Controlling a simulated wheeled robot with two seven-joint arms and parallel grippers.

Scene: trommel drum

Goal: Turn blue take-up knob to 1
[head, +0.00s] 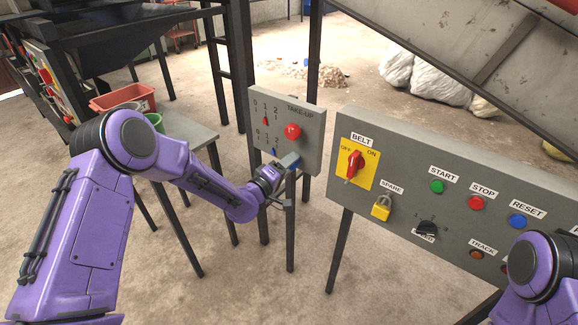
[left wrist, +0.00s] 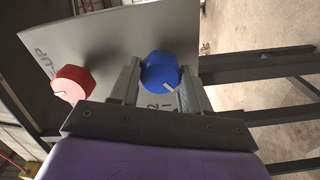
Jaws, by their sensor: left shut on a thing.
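The blue take-up knob (left wrist: 160,72) sits between the two fingers of my left gripper (left wrist: 155,85) in the left wrist view. A pale pointer line on the knob points down and slightly right, near the printed 2 and 1; I cannot tell exactly which number it meets. In the head view my left gripper (head: 284,168) is at the lower part of the grey take-up panel (head: 312,115), and it hides most of the blue knob (head: 290,159). The left gripper is shut on the knob. My right gripper is out of view.
A red knob (left wrist: 73,83) is close beside the left gripper on the same panel; it also shows in the head view (head: 292,131). The larger belt control panel (head: 410,170) stands to the right. A grey table (head: 190,131) with bins stands to the left.

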